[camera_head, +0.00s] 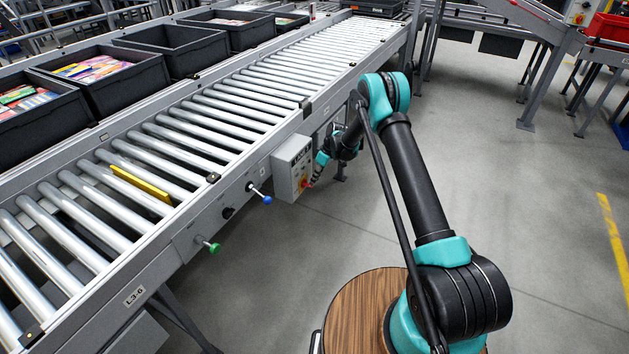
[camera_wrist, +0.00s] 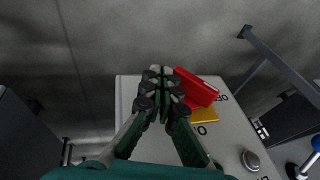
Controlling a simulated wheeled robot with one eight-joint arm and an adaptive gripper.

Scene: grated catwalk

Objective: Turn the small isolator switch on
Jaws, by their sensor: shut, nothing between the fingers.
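The isolator switch is a red handle (camera_wrist: 197,88) on a yellow plate (camera_wrist: 204,115), on the face of a light grey box. One label beside it reads OFF; another dark label at the plate's lower edge is too small to read surely. The handle lies slanted, its right end near the OFF label. In the head view the grey box (camera_head: 291,169) hangs on the conveyor's side, the switch a small red and yellow spot. My gripper (camera_wrist: 160,77) is shut and empty, its fingertips just left of the handle. I cannot tell whether they touch it. In the head view my gripper is partly hidden.
The roller conveyor (camera_head: 215,122) runs along the left, with black crates (camera_head: 92,73) behind it. A blue-knobbed lever (camera_head: 266,200) and a green-knobbed lever (camera_head: 214,247) stick out from its side. A round grey button (camera_wrist: 250,160) sits on the box face.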

